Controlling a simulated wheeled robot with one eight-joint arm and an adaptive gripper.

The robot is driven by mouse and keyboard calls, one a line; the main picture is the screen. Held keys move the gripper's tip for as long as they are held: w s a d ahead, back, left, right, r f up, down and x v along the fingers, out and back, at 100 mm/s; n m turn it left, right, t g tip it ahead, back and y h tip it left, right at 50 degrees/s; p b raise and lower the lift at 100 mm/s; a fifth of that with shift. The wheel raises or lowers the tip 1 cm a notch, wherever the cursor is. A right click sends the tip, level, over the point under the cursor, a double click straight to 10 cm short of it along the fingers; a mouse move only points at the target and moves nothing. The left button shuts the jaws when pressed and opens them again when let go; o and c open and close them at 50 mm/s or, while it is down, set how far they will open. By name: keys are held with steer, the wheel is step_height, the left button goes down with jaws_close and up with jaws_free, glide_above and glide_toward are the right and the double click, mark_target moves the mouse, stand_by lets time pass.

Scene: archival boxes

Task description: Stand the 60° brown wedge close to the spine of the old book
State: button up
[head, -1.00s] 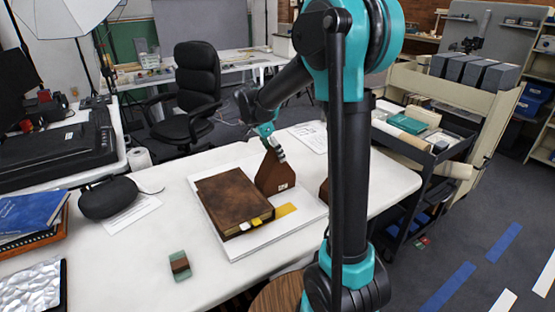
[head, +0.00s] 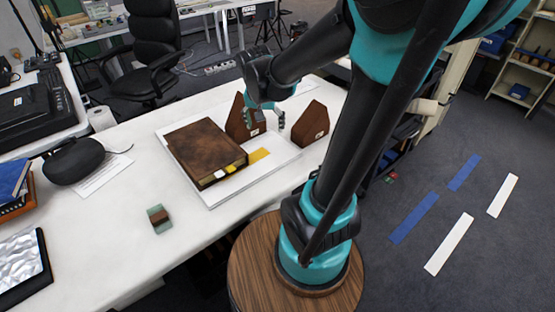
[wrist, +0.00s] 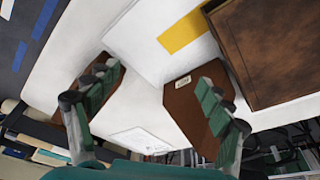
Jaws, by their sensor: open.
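The old brown book (head: 205,148) lies flat on a white board; part of it shows in the wrist view (wrist: 275,45). One brown house-shaped wedge (head: 238,122) stands upright close beside the book's far right side. Whether they touch I cannot tell. A second brown wedge (head: 311,126) stands upright to the right, apart from the book. I cannot read which is 60°. My gripper (head: 266,113) is open, around neither wedge's whole width; in the wrist view (wrist: 158,76) its right finger overlaps the near-book wedge (wrist: 185,103) and its left finger overlaps the other (wrist: 112,78).
The white board (head: 222,192) carries a yellow strip (head: 259,155). A small green and brown block (head: 159,218) lies on the white table (head: 120,240). A black case (head: 73,160) and a paper sheet (head: 103,176) are at left. The table's front is mostly clear.

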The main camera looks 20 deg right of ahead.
steer(key=s+f+n, duration=0.1)
steer(key=s+f, duration=0.1)
steer(key=s, duration=0.1)
steer(key=s+d+f+n+t+y, duration=0.1)
steer(key=s+f+n, duration=0.1)
steer(key=s, duration=0.2)
steer(key=s+f+n, duration=0.2)
steer(key=s+f, duration=0.1)
steer(key=s, duration=0.1)
steer(key=shift+d+f+y, duration=0.1)
steer(key=shift+d+y, duration=0.15)
steer(key=shift+y, duration=0.05)
steer(key=shift+s+f+n, duration=0.15)
steer(key=shift+s+n, duration=0.05)
steer(key=shift+n, duration=0.1)
steer(key=shift+c, duration=0.6)
